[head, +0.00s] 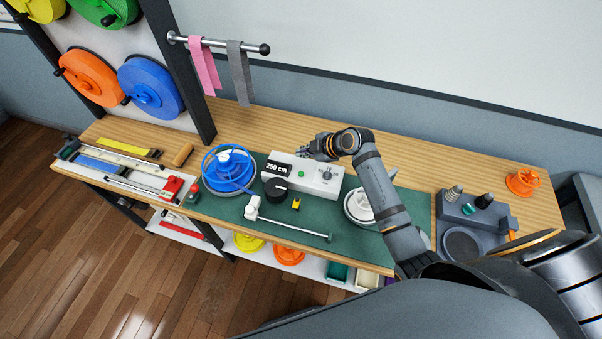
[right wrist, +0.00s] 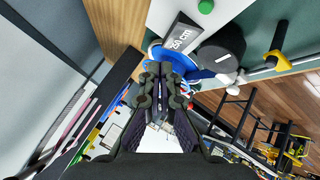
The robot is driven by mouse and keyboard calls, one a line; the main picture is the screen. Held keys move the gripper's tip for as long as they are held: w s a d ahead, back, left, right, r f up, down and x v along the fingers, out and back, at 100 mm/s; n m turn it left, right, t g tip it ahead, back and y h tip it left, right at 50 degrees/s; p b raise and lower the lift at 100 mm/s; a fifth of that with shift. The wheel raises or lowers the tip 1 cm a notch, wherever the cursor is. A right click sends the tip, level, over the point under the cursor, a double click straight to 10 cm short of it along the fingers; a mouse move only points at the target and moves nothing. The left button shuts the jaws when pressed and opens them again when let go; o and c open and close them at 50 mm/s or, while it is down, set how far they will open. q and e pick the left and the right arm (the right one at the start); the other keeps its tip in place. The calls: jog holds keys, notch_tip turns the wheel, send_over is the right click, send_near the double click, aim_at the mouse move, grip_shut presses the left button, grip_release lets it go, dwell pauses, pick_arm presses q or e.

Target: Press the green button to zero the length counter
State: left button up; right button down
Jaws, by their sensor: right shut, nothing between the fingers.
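The light grey length counter box (head: 328,186) sits on the green mat at the middle of the bench. Its display (head: 277,168) reads "250 cm". The small green button (head: 301,174) is on the box top, right of the display; it also shows at the top edge of the right wrist view (right wrist: 206,6). My right gripper (head: 304,152) is shut and empty, at the back edge of the box in the head view, apart from the button. In the right wrist view its closed fingers (right wrist: 163,68) show left of and below the button. My left gripper is out of view.
A black knob (head: 275,189) is at the box's front left. A blue reel (head: 229,170) stands left of the box, and a white reel (head: 357,206) is right of it, partly behind my forearm. A measuring rod (head: 292,229) lies in front. Straps (head: 238,75) hang from a rail behind.

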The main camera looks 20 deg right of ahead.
aim_at(303, 174)
notch_tip(303, 174, down, 8)
jog(key=b, duration=0.6)
jog(key=shift+f, duration=0.1)
dwell(1.0)
jog(key=shift+f+b, duration=0.35)
jog(key=shift+f+b, duration=0.5)
jog(key=shift+f, duration=0.05)
dwell(0.5)
dwell(0.4)
jog(key=shift+r+p, duration=0.8)
jog(key=shift+r, duration=0.15)
jog(key=shift+r, duration=0.15)
notch_tip(303, 174, up, 5)
jog(key=p, duration=0.4)
